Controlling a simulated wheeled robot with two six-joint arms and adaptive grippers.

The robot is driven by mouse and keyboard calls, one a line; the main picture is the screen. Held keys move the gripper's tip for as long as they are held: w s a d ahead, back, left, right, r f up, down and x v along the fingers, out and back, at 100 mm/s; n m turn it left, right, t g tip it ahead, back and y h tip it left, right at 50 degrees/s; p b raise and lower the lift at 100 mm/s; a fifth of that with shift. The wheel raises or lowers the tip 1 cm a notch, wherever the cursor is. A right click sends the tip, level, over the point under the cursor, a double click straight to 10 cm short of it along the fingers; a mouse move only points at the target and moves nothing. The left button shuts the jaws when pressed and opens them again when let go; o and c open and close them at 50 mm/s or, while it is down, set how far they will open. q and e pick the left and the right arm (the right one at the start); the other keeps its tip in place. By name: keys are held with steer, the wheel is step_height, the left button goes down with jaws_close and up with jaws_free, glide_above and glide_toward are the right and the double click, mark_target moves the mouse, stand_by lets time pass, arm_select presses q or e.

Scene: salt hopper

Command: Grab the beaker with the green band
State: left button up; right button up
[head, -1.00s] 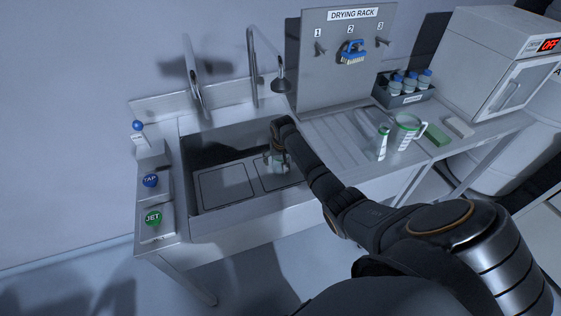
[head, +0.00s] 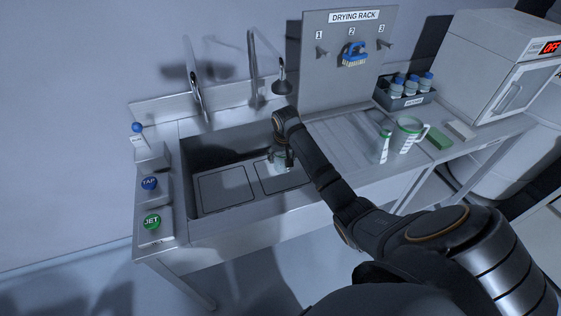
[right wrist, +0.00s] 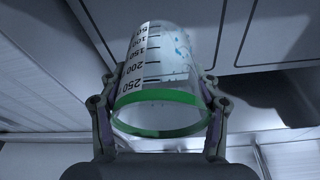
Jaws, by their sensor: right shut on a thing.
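The beaker with the green band (right wrist: 178,62) is clear, with a printed scale and blue specks on its wall. In the right wrist view my right gripper (right wrist: 160,88) is shut on it, one finger on each side near the green band. In the head view the beaker (head: 277,163) is small and partly hidden under my right gripper (head: 281,152), over the right part of the sink. I cannot tell whether its base touches the sink floor. My left gripper is not in view.
The sink (head: 207,218) has walls around the beaker, and a spray head (head: 281,88) hangs behind my wrist. A green-rimmed jug (head: 409,137) and a green-capped bottle (head: 385,148) stand on the right. TAP (head: 149,183) and JET (head: 152,222) buttons are at left.

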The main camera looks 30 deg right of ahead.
steer(key=s+a+r+b, duration=0.1)
steer(key=s+a+r, duration=0.2)
steer(key=s+r, duration=0.4)
steer(key=s, duration=0.4)
steer(key=shift+a, duration=0.4)
